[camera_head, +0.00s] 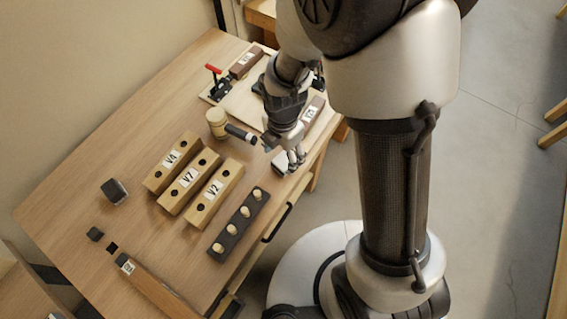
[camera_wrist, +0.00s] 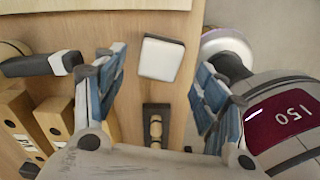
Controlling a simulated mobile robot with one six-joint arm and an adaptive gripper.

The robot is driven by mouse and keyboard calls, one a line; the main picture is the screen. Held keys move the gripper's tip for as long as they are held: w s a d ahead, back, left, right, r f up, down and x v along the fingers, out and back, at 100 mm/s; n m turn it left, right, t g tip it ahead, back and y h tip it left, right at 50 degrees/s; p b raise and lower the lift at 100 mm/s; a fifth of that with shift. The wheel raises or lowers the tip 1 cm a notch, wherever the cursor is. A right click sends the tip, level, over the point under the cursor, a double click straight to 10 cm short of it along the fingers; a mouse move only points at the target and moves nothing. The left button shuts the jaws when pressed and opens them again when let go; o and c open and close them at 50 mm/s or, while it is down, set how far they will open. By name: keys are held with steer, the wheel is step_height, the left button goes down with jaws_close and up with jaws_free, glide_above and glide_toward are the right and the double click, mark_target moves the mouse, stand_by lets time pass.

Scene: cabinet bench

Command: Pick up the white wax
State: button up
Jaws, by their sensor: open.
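The white wax (camera_wrist: 161,58) is a pale block with a dark edge, lying on the wooden bench near its front edge. In the wrist view it shows between and beyond my open fingers. My gripper (camera_wrist: 159,66) is open and empty, with blue-grey pads on either side of the block's outline. In the head view my gripper (camera_head: 291,162) hangs low at the bench's right edge, and the wax (camera_head: 279,164) is partly hidden by it. I cannot tell the exact height of the fingertips above the block.
A mallet (camera_head: 217,124) lies close by, its dark handle (camera_wrist: 30,66) pointing toward my gripper. Wooden blocks marked V4, V7 and V2 (camera_head: 217,190) and a dark rack of pegs (camera_head: 238,226) stand nearby. A clamp board (camera_head: 243,103) is behind. Bare bench (camera_head: 140,150) lies left.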

mark_target(283, 161)
step_height(283, 161, down, 5)
steer(key=shift+w+f+b, duration=0.1)
steer(key=shift+b, duration=1.1)
steer(key=shift+d, duration=0.1)
steer(key=shift+c, duration=0.4)
steer(key=c, duration=1.1)
